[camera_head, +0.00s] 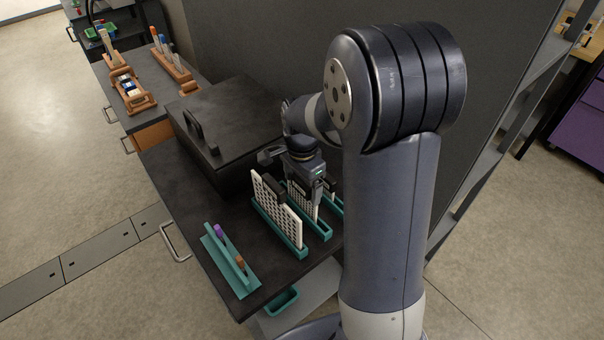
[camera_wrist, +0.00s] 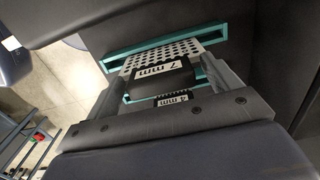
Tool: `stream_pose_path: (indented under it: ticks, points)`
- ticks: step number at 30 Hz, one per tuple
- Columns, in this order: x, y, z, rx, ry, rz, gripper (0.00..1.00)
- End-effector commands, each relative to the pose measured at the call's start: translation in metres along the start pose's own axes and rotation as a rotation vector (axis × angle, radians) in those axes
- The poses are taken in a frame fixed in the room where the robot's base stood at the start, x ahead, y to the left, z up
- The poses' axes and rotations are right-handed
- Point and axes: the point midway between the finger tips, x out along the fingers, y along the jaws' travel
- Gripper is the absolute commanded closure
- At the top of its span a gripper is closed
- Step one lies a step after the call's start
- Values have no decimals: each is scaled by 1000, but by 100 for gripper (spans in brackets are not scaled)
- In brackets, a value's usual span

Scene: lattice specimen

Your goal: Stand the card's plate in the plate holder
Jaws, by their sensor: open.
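A white perforated plate (camera_head: 277,211) with a black grip stands in a teal holder (camera_head: 267,222) on the dark bench. A second white plate (camera_head: 303,204) stands in the middle teal holder (camera_head: 321,231), partly hidden by my gripper (camera_head: 312,192). A third teal holder (camera_head: 338,207) is mostly hidden behind my arm. My gripper is open, low over the middle plate. In the wrist view, a black grip marked "7 mm" (camera_wrist: 163,77) on a perforated plate (camera_wrist: 165,56) lies between the open fingers; a smaller black grip marked "4 mm" (camera_wrist: 172,100) shows nearer. I see no hold.
A teal stand (camera_head: 229,262) with purple and brown pieces lies near the bench's front left. A large black lidded box (camera_head: 222,125) stands behind the plates. Orange wooden racks (camera_head: 133,92) are farther back. Clear bench lies left of the plates.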

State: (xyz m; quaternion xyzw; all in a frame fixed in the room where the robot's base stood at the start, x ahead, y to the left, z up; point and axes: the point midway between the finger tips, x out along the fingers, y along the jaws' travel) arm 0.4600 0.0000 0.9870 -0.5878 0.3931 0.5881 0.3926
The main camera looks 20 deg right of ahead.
Motion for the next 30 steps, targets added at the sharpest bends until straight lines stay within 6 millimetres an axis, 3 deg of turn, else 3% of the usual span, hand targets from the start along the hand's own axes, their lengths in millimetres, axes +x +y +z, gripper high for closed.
stream_pose_path:
  ticks: [5, 12, 18, 30]
  points:
    - [-24, -1, 0, 0, 2, -5, 15]
    - [-78, -1, 0, 0, 3, -6, 15]
    - [-110, -1, 0, 0, 2, -4, 15]
    - [-122, 0, 0, 0, 0, 0, 15]
